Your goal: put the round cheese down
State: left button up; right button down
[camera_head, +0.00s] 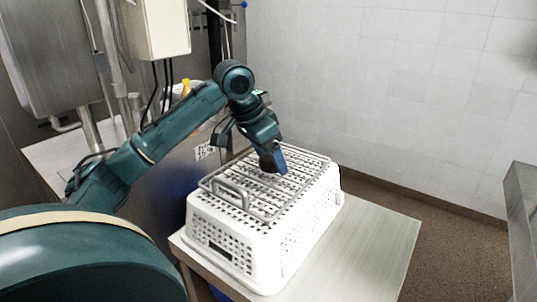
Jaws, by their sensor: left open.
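My left gripper (272,160) is just above a metal wire rack (243,203), pointing down near the rack's far half. It is open. I cannot make out a round cheese in this view; the gripper and wrist hide part of the rack below them. The rack lies across the top of a white perforated basket (222,230). My right gripper is not in view.
The basket stands on a light table (375,240), with bare tabletop to its right. A tiled white wall (400,90) is behind. A grey surface edge (522,215) is at the far right. Steel equipment and a light counter are at the left.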

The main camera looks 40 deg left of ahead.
pick_arm(q)
jog(key=v, duration=1.2)
jog(key=shift+s, duration=0.1)
